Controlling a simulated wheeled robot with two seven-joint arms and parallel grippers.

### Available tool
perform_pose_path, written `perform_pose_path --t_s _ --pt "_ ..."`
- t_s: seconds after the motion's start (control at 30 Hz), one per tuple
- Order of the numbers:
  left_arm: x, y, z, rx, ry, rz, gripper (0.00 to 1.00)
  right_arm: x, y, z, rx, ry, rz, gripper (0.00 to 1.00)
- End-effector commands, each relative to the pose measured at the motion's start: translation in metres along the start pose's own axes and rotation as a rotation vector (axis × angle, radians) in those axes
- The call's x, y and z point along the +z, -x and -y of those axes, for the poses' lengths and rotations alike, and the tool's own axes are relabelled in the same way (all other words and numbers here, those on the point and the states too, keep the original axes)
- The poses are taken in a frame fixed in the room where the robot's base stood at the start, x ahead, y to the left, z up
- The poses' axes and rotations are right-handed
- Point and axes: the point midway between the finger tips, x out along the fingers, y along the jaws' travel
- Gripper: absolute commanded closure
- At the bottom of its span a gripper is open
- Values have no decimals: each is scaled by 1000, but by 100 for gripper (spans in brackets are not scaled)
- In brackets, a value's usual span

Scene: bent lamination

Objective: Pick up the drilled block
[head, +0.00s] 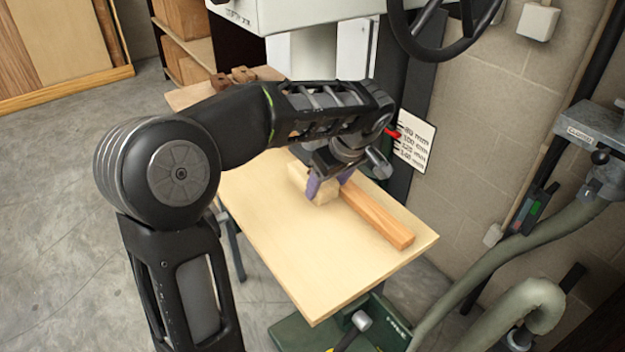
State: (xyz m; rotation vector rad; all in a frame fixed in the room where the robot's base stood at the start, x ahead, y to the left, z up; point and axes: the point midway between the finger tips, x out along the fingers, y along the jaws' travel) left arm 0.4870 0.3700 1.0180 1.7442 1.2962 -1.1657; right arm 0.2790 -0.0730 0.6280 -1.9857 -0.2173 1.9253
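The drilled block (327,191) is a pale wooden block at the fence on the drill press table; no hole shows from here. My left gripper (329,183) reaches down over it from the left, with its purple fingertips on either side of the block. The fingers are close to the block's faces, but I cannot tell whether they press on it. The wrist hides the top and back of the block. Whether it rests on the table or is slightly raised is not clear. My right gripper is out of view.
The pale table board (290,255) is bare in front. An orange-brown wooden fence (380,217) runs along its right side. The drill press head (290,14) and black handwheel (440,30) are above. Small brown blocks (240,75) sit behind; a grey hose (520,250) hangs at right.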

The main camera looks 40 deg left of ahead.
Motion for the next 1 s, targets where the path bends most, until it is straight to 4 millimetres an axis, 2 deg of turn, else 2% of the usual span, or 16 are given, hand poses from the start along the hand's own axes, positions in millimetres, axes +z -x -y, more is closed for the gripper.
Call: perform_pose_path --t_s 0.07,0.73,1.0 --pt "0 0 0 0 0 0 41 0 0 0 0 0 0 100" --pt "0 0 0 0 0 0 96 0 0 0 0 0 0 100" --pt "-1 1 0 1 0 -1 96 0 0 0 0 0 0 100"
